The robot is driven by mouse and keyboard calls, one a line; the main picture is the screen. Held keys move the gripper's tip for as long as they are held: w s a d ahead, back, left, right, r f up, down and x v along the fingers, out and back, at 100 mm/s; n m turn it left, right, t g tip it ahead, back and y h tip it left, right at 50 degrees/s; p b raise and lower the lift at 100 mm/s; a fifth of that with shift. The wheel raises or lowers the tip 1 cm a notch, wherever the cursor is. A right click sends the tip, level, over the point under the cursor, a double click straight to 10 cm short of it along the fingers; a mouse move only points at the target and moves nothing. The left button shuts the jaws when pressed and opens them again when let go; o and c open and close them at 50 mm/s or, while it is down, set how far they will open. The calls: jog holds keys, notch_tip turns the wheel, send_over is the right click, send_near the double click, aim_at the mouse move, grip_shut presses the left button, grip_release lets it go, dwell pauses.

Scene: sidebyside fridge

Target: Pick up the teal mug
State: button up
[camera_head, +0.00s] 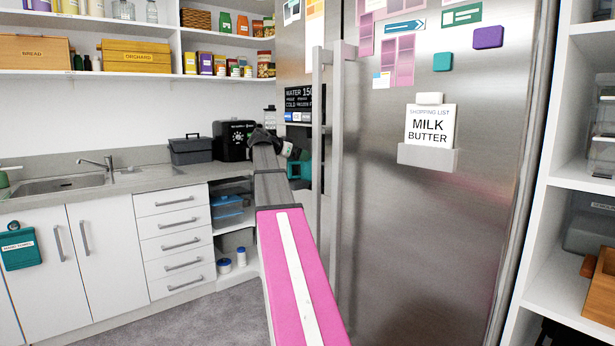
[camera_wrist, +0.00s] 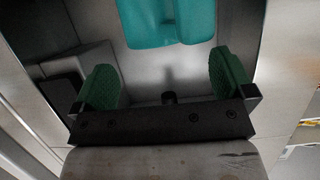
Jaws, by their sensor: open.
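The teal mug (camera_head: 299,170) sits in the dispenser recess of the steel fridge, partly hidden by my arm in the head view. In the wrist view the teal mug (camera_wrist: 166,22) shows at the top middle, cut off by the picture's edge. My gripper (camera_wrist: 163,70) is open and empty, its two green pads spread wide. The mug is beyond the pads, roughly in line with the gap and apart from them. In the head view my gripper (camera_head: 288,150) is small at the recess, and its fingers are hard to make out.
The fridge handles (camera_head: 338,140) stand upright just right of my arm. A black appliance (camera_head: 232,141) and a grey toolbox (camera_head: 190,149) stand on the counter to the left. In the wrist view, recess walls (camera_wrist: 232,25) lie close on both sides.

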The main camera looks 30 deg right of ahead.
jog(key=x, duration=0.4)
jog(key=shift+d+f, duration=0.15)
jog(key=shift+d, duration=0.15)
jog(key=shift+c, duration=0.3)
jog(key=c, duration=1.5)
